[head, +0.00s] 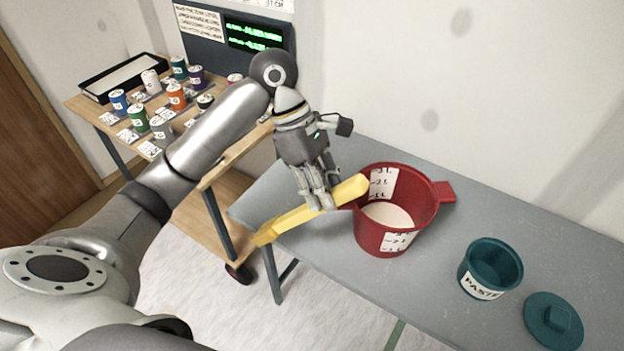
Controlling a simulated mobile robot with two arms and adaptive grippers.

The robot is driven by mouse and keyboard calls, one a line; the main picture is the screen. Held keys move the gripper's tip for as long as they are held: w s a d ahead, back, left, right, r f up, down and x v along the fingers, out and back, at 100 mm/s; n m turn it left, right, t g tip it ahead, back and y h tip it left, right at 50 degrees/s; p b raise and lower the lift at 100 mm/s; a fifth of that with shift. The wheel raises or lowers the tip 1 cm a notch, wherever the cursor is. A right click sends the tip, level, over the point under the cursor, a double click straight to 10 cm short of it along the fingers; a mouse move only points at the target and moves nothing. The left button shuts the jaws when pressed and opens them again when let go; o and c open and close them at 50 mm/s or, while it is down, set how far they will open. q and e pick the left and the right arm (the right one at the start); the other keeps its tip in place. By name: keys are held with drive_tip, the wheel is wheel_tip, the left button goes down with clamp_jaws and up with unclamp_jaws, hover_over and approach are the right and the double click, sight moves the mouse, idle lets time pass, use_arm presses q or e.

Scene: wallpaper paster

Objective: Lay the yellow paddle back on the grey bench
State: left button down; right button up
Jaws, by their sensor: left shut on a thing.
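The yellow paddle (290,222) is a long flat bar, held slanted over the left end of the grey bench (440,290). My left gripper (322,203) is shut on it near its middle. The paddle's right end reaches the rim of the red bucket; I cannot tell whether they touch. Its left end sticks out past the bench's left edge. My right gripper is not in view.
The red bucket (372,236) with pale contents stands right beside the paddle. A teal paste pot (489,268) and its lid (553,320) are farther right. A wooden cart (215,240) with several cans stands left. The bench front between bucket and pot is clear.

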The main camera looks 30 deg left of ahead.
use_arm(q)
drive_tip(key=shift+w+a+f+m+y, duration=0.25)
drive_tip(key=shift+a+f+m+y, duration=0.15)
drive_tip(key=shift+m, duration=0.2)
drive_tip(key=shift+w+a+f+m+g+y+b, duration=0.15)
drive_tip(key=shift+f+m+g+y+b, duration=0.2)
drive_tip(key=shift+m+b, duration=0.3)
drive_tip(key=w+a+f+m+t+y+b, duration=0.1)
drive_tip(key=a+f+m+t+b, duration=0.2)
drive_tip(key=a+m, duration=0.3)
drive_tip(key=w+a+f+m+t+y+b, duration=0.2)
drive_tip(key=a+f+m+b, duration=0.4)
drive_tip(key=m, duration=0.6)
drive_tip(key=shift+w+a+f+t, duration=0.15)
drive_tip(key=shift+w+f+t, duration=0.1)
drive_tip(key=shift+t, duration=0.4)
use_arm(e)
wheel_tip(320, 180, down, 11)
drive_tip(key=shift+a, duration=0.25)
